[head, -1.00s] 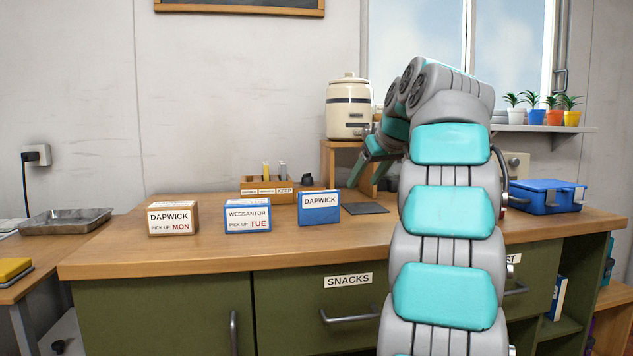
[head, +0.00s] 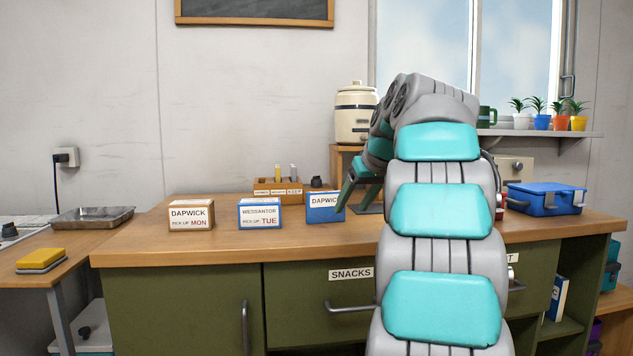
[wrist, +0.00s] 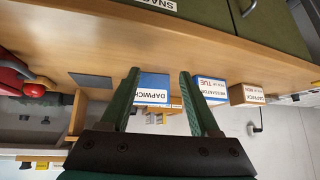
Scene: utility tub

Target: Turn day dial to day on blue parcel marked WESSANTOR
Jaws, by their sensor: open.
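The blue parcel marked WESSANTOR (head: 260,214) stands on the counter between two other parcels. Its white label reads PICK UP TUE. It also shows upside down in the wrist view (wrist: 212,91). I cannot make out a day dial for certain. A dark knob (head: 9,230) sits on a grey thing at the far left edge, cut off by the frame. My gripper (wrist: 159,73) is open and empty above the counter. In the head view my gripper (head: 354,204) overlaps the right end of a blue DAPWICK parcel (head: 322,208), whose lower label is hidden.
A brown DAPWICK parcel (head: 191,215) reads MON. A wooden organiser (head: 278,187) stands behind. A metal tray (head: 94,217) and yellow sponge-like block (head: 41,258) lie on the left table. A blue case (head: 546,199) is at the right. The counter's front strip is clear.

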